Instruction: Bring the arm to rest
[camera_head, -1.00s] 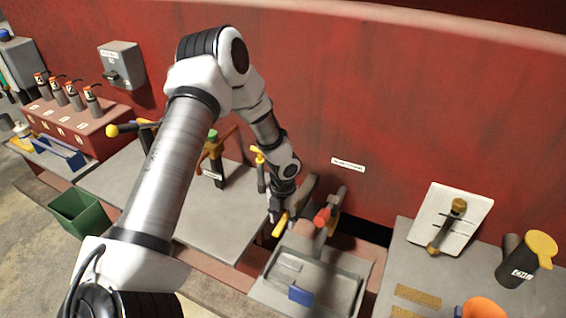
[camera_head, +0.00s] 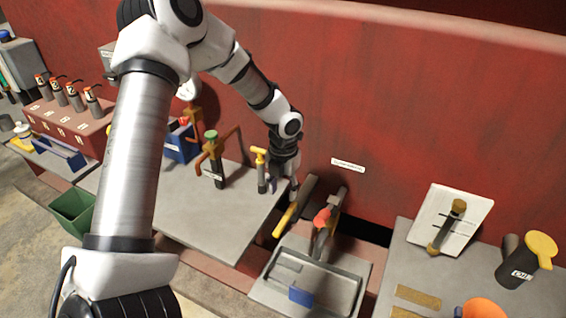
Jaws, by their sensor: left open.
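My left arm comes in from the lower left and reaches up and over to the right. My left gripper (camera_head: 282,182) is at its end, pointing down, open, with nothing seen between its fingers. It hangs by the right edge of the grey bench (camera_head: 200,215), close to a yellow-topped dark tool (camera_head: 261,170); I cannot tell whether they touch. A lever with a yellow handle (camera_head: 286,219) lies just below the gripper, apart from it. My right gripper is not in view.
A valve with a red knob (camera_head: 322,218) stands behind a grey tray (camera_head: 268,292) holding a blue block (camera_head: 300,295). A green-topped valve (camera_head: 211,150) stands on the bench. A green bin (camera_head: 72,212) is at left. A black yellow-lidded can (camera_head: 520,265) is at right. The red wall (camera_head: 420,120) runs behind.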

